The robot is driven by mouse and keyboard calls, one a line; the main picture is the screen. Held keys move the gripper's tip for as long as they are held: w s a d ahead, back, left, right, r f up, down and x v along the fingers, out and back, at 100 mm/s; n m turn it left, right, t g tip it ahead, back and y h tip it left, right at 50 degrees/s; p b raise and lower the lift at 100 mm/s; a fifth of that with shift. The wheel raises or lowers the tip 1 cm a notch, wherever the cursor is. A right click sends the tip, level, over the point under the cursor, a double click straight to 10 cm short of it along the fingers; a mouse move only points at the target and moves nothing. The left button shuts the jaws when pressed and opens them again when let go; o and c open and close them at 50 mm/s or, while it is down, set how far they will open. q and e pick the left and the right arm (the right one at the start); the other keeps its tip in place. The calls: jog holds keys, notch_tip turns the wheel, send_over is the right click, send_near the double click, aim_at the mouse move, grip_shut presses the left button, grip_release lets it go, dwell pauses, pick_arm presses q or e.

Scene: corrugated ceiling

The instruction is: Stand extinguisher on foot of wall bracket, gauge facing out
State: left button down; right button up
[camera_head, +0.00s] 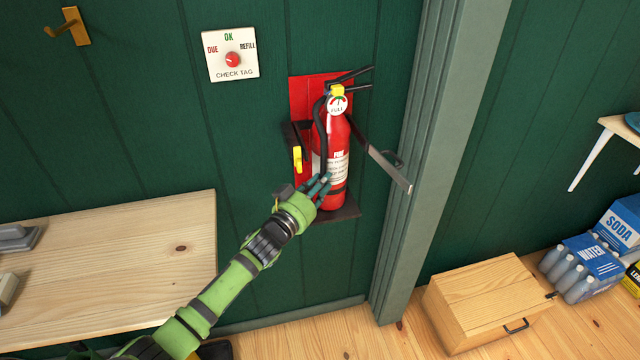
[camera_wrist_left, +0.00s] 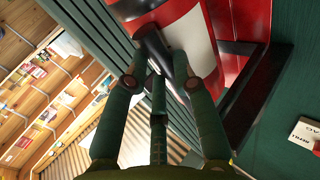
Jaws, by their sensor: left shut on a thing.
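The red fire extinguisher (camera_head: 338,160) is upright in the wall bracket (camera_head: 301,98), its base at the dark foot (camera_head: 347,212); I cannot tell if it bears fully on it. Its round gauge (camera_head: 337,104), marked FULL, faces out into the room. A black hose runs down its left side. My left gripper (camera_head: 318,188) is at its lower left, shut on it. In the left wrist view, the fingers (camera_wrist_left: 160,82) close around a black part beside the red body and white label (camera_wrist_left: 188,35). The bracket's strap arm (camera_head: 389,170) swings open at right; a yellow latch (camera_head: 297,158) is at left.
A check tag dial (camera_head: 231,55) and a hook (camera_head: 70,27) are on the green wall. A wooden table (camera_head: 120,260) is at lower left. A door frame (camera_head: 425,150) rises right of the bracket. A wooden box (camera_head: 485,300) and bottle packs (camera_head: 585,268) stand on the floor.

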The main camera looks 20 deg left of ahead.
pick_arm(q)
jog(key=shift+w+r, duration=0.1)
jog(key=shift+r, duration=0.5)
jog(key=c, duration=0.9)
grip_release()
jog(key=shift+c, duration=0.2)
jog(key=v, duration=1.2)
jog(key=shift+s+f, duration=0.2)
jog(key=shift+s, duration=0.1)
